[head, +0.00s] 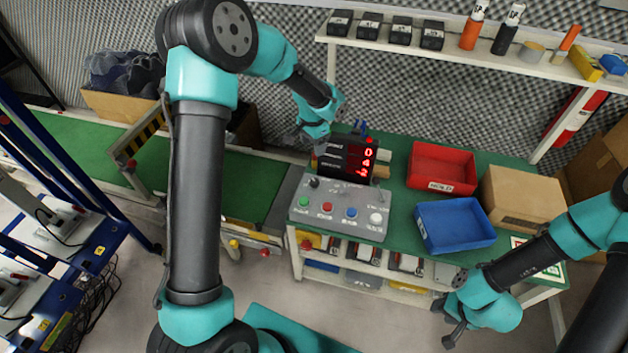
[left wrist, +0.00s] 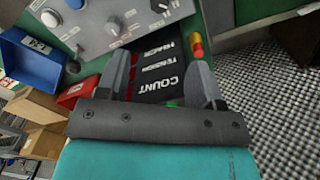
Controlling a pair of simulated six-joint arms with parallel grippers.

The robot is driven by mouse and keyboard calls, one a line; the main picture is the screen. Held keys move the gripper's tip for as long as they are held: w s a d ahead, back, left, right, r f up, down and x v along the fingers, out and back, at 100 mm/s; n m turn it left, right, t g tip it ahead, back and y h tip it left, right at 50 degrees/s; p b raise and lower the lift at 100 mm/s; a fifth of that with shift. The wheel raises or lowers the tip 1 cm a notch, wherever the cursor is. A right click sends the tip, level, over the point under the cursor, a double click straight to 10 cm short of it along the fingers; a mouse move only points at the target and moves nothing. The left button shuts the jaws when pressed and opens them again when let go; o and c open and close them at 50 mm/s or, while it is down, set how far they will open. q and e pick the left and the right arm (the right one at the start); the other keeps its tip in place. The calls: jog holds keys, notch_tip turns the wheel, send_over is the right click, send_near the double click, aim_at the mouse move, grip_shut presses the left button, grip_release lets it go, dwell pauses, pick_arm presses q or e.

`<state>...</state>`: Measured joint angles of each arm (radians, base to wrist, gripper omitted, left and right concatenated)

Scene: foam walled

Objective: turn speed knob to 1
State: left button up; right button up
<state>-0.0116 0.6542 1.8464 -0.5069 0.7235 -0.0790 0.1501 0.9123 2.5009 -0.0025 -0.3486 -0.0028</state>
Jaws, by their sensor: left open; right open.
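The grey control panel (head: 340,209) sits on the green bench; it also shows in the left wrist view (left wrist: 85,40). A black knob (head: 314,182) is at its upper left; in the left wrist view knobs (left wrist: 113,25) are near the top. I cannot read which is the speed knob. The black display (head: 338,159) stands behind the panel with red digits 0, 4 and 2 from top to bottom. My left gripper (head: 318,128) is open and empty above the display's left end, apart from the knobs. My right gripper (head: 445,322) is open and empty in front of the bench.
A red bin (head: 442,168), a blue bin (head: 455,225) and a cardboard box (head: 522,199) stand right of the panel. A shelf (head: 460,54) with black blocks and bottles runs above the back. A green conveyor (head: 150,168) lies left of the bench.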

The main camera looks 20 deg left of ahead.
aim_at(314, 181)
pick_arm(q)
jog(key=f, duration=1.7)
jog(key=shift+s+d+f, duration=0.1)
jog(key=shift+d+f, duration=0.1)
jog(key=shift+f, duration=0.05)
jog(key=c, duration=0.9)
jog(key=shift+m, duration=0.5)
jog(key=m, duration=0.3)
jog(key=shift+m, duration=2.5)
